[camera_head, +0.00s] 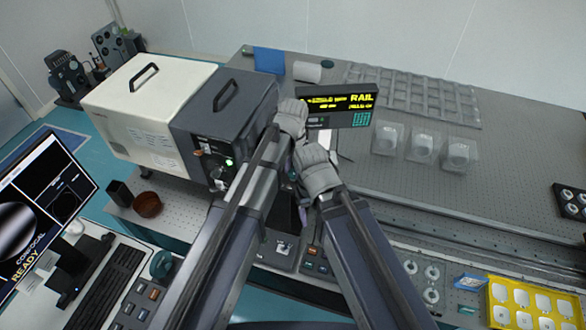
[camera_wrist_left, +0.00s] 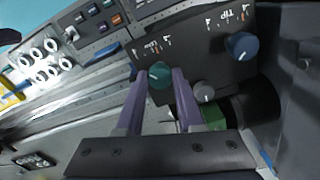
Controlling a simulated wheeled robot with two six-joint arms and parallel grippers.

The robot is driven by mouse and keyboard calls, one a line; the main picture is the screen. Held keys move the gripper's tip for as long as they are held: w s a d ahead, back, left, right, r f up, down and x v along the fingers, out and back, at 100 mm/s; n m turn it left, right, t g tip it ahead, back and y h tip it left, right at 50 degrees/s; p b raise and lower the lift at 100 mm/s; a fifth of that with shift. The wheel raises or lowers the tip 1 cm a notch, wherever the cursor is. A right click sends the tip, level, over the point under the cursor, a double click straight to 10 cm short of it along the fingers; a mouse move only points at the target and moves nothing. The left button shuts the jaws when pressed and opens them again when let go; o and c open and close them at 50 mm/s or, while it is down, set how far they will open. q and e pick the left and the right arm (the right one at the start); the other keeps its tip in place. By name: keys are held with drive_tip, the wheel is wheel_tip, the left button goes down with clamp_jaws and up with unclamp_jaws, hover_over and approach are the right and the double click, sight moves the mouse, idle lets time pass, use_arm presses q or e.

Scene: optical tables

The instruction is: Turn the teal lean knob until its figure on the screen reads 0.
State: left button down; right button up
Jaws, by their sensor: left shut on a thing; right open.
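The teal knob (camera_wrist_left: 159,73) sits on a dark panel with printed marks beside it, too small to read. My left gripper (camera_wrist_left: 161,82) has its two purple fingers on either side of the teal knob and is shut on it. In the head view the left gripper (camera_head: 291,117) is the higher one, and its fingertips and the knob are hidden. My right gripper (camera_head: 318,170) is lower, open, with its fingertips hidden. The screen marked RAIL (camera_head: 362,99) shows yellow text, with its left edge close behind my left gripper. Its smaller figures are too blurred to read.
A blue knob (camera_wrist_left: 241,45) and a grey knob (camera_wrist_left: 204,92) are close to the teal one. A grey box (camera_head: 222,110) and a white box (camera_head: 150,90) stand left of my grippers. Several clear cases (camera_head: 422,144) stand right.

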use_arm(q)
drive_tip(key=n, duration=0.5)
drive_tip(key=shift+n, duration=0.3)
drive_tip(key=n, duration=0.4)
drive_tip(key=shift+n, duration=0.3)
drive_tip(key=n, duration=0.4)
drive_tip(key=shift+n, duration=2.4)
drive_tip(key=c, duration=0.5)
unclamp_jaws()
